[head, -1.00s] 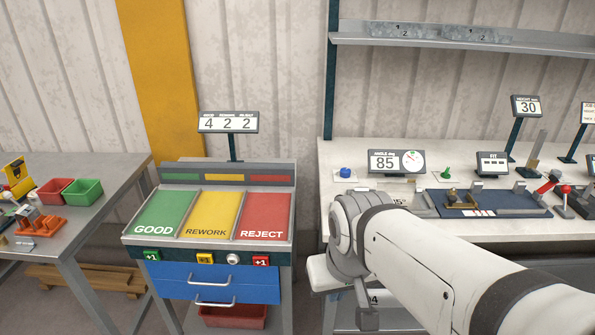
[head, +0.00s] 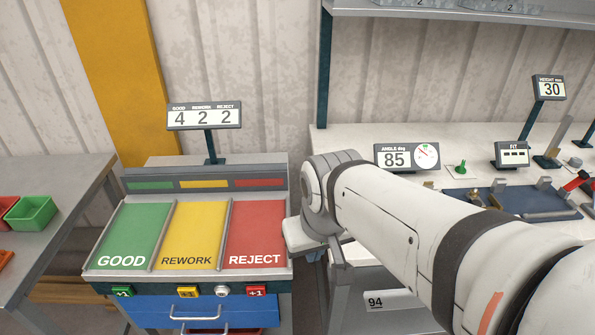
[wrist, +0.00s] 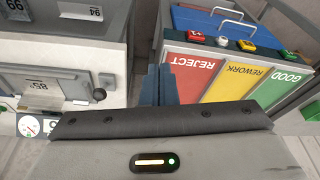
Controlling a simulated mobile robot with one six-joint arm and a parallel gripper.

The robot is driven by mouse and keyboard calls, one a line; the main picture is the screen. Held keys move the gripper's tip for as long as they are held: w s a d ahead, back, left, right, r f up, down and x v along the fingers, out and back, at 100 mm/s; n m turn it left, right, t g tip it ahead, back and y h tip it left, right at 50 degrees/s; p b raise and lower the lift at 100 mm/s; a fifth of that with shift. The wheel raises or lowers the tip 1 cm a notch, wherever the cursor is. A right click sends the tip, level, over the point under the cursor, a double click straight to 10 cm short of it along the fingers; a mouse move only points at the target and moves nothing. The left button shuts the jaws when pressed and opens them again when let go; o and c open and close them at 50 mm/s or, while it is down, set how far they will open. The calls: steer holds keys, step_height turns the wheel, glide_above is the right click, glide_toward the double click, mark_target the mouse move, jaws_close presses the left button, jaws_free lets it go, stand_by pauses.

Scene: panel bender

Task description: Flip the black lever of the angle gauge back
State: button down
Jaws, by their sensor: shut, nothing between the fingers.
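The angle gauge's display (head: 407,157) reads 85 and stands on the right bench in the head view. In the wrist view the gauge's grey body with an 85° plate (wrist: 40,88) is at the left, and a black knob (wrist: 99,94), which looks like the end of the black lever, sticks out at its right side. My gripper (wrist: 158,72) is shut and empty, its dark fingers together in the middle of the wrist view. It is to the right of the knob there, apart from it. In the head view my arm hides the gauge's body and lever.
A sorting stand with green GOOD (head: 133,235), yellow REWORK (head: 191,235) and red REJECT (head: 256,235) fields stands left of the right bench. A green knob (head: 461,167) and a blue fixture plate (head: 525,200) are on the bench. A shelf (head: 440,10) hangs above.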

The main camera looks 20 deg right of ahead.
steer(key=shift+a, duration=0.1)
steer(key=w+d+h, duration=0.4)
steer(key=w, duration=0.6)
steer(key=shift+w+f+g, duration=0.3)
steer(key=shift+w+g, duration=0.1)
steer(key=shift+d+f, duration=0.1)
steer(key=shift+d, duration=0.05)
steer(key=w+d+f, duration=0.1)
steer(key=d+f, duration=0.3)
steer(key=f, duration=0.1)
steer(key=w+d+f+p, duration=0.1)
steer(key=d+f, duration=0.1)
steer(key=f, duration=0.1)
steer(key=shift+w+d+f, duration=0.15)
steer(key=shift+w+f, duration=0.05)
steer(key=shift+w, duration=0.15)
steer(key=shift+w+d, duration=0.2)
steer(key=shift+d, duration=0.35)
